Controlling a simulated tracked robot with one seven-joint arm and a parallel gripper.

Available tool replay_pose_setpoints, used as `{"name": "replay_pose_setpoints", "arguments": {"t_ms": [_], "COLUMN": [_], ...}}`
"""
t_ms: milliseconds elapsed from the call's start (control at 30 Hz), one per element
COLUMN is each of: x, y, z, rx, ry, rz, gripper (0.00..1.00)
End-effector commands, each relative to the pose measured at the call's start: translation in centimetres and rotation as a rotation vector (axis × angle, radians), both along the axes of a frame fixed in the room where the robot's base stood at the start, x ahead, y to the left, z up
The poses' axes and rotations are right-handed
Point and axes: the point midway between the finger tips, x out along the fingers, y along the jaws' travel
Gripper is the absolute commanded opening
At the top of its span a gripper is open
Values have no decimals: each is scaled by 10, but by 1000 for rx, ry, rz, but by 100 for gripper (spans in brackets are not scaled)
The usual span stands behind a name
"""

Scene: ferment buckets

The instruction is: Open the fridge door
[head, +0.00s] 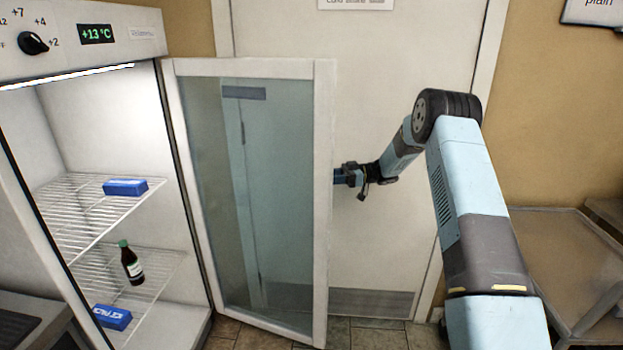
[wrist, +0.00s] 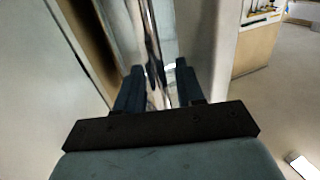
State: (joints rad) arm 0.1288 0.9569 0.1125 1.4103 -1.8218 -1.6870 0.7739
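The fridge door (head: 322,200) is a white-framed glass door, hinged at the left. It stands swung well open, and the cabinet interior (head: 105,130) shows. My gripper (head: 340,177) is at the outer side of the door's free edge, partly hidden behind the frame in the head view. In the wrist view a shiny metal handle bar (wrist: 153,62) runs between the two fingers of my gripper (wrist: 162,85). The fingers are apart, with a gap beside the bar on the right. The handle is hidden in the head view.
Wire shelves (head: 75,205) hold a blue box (head: 125,187), a dark bottle (head: 132,264) and another blue box (head: 112,316). A closed white room door (head: 400,80) stands behind the fridge door. A metal table (head: 560,250) is at the right.

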Motion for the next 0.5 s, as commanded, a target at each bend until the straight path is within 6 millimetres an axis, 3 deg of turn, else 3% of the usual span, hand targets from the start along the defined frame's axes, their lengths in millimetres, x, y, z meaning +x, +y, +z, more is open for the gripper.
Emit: {"name": "replay_pose_setpoints", "arguments": {"t_ms": [267, 500], "x": [-1, 6], "y": [4, -20], "z": [0, -1], "rx": [1, 1], "ry": [0, 1], "rz": [6, 3], "gripper": [40, 40]}}
